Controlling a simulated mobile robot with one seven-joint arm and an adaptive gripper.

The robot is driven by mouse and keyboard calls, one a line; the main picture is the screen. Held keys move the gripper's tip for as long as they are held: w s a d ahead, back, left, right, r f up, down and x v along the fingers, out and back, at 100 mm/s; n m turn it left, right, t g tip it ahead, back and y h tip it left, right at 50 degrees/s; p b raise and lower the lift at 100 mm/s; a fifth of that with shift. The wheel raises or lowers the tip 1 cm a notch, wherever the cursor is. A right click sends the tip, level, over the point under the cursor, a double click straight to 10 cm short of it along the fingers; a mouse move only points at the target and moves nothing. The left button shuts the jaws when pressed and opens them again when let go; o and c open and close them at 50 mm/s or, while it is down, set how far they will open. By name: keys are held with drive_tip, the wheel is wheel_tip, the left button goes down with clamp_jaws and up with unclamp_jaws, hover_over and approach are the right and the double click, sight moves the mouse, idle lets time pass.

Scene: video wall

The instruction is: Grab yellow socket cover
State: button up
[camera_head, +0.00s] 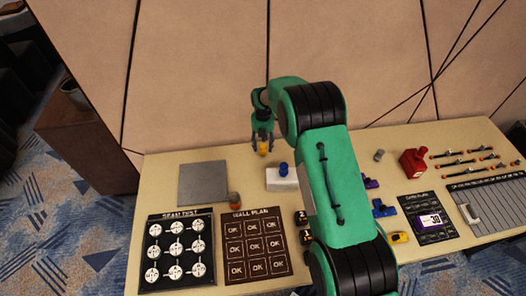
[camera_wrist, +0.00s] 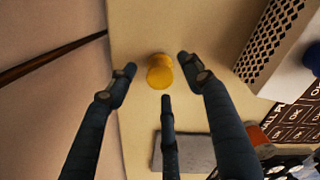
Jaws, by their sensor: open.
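The yellow socket cover (camera_wrist: 160,72) is a small rounded yellow piece near the back of the table. In the wrist view it lies between the spread dark fingers of my gripper (camera_wrist: 156,82), with bare table around it. In the head view the yellow socket cover (camera_head: 263,149) shows just below the fingertips of my gripper (camera_head: 263,143). My gripper is open and points down at it. I cannot tell whether any finger touches it.
A white block (camera_head: 283,180) with a blue knob (camera_head: 283,168) stands close to the right. A grey plate (camera_head: 204,183) lies to the left, with an orange-and-grey cylinder (camera_head: 234,199) near its corner. The wall (camera_head: 200,80) rises close behind.

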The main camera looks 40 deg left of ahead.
drive_tip(key=shift+f, duration=1.25)
drive_tip(key=c, duration=1)
